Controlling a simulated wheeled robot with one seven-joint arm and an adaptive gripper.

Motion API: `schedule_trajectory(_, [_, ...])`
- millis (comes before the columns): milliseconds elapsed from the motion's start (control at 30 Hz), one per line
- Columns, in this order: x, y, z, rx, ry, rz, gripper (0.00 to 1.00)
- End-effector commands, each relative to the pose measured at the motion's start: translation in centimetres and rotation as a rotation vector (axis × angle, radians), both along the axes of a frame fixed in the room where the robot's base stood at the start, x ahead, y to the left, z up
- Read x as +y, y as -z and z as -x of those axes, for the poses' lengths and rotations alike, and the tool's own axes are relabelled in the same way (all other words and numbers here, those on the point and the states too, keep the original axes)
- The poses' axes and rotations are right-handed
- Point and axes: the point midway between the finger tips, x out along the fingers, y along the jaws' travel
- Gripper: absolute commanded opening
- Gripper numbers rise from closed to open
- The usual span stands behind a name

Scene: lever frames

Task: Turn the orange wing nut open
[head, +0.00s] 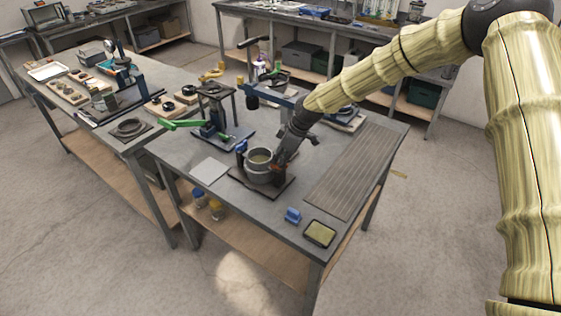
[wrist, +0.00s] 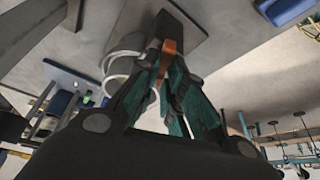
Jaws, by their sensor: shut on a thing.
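The orange wing nut (head: 276,169) is at the right side of a grey round pot (head: 256,172), mostly hidden by my gripper (head: 281,160) in the head view. In the wrist view the orange wing nut (wrist: 168,48) shows between the fingertips of my gripper (wrist: 168,62). The fingers are shut on it. The pot (wrist: 120,64) stands just beside the fingers there, partly hidden by them. The pot sits on a dark square plate (head: 275,190). How far the nut is turned cannot be told.
A green lever (head: 180,124) and a stand on a blue base (head: 226,138) are left of and behind the pot. A ribbed mat (head: 344,170) lies to the right. A blue block (head: 293,215) and a shallow tray (head: 320,234) lie near the front edge.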

Motion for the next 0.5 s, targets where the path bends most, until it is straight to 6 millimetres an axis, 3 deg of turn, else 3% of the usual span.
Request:
schedule_trajectory(67, [-0.02,0.70,0.07,0.005,-0.070,-0.002,0.00])
schedule_trajectory(500, [0.05,0.73,-0.03,0.003,-0.491,0.000,0.00])
